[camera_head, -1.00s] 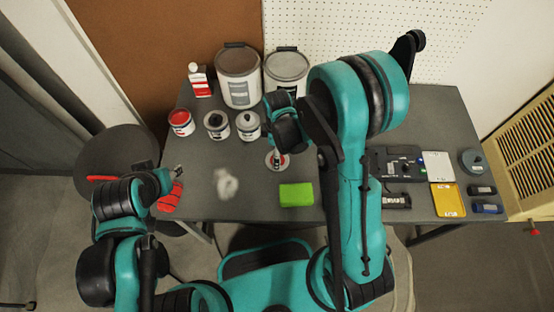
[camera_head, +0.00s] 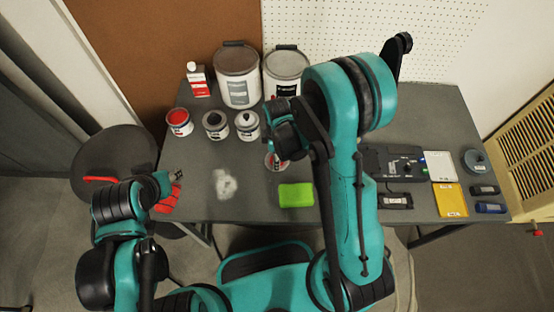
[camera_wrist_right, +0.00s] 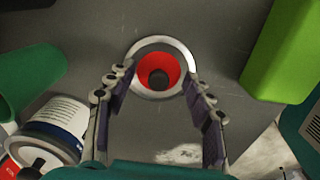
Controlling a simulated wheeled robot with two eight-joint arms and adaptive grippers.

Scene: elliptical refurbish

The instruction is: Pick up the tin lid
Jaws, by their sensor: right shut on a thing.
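The tin lid (camera_wrist_right: 140,58) shows in the right wrist view as a round silver rim with a red middle and a dark round centre. In the head view the lid (camera_head: 270,161) is partly hidden under my right gripper. My right gripper (camera_wrist_right: 158,85) is shut on the lid, one finger at each side of it. I cannot tell whether the lid is clear of the table. My left gripper (camera_head: 176,177) is at the table's left front edge, by a red striped glove (camera_head: 167,200). Its fingers are too small to judge.
A green block (camera_head: 296,195) lies close in front of the lid. Three small tins, including a red-topped one (camera_head: 179,122), stand behind left, with large buckets (camera_head: 237,80) farther back. A pale patch (camera_head: 225,184) marks the grey table (camera_head: 200,160). Devices and trays fill the right side.

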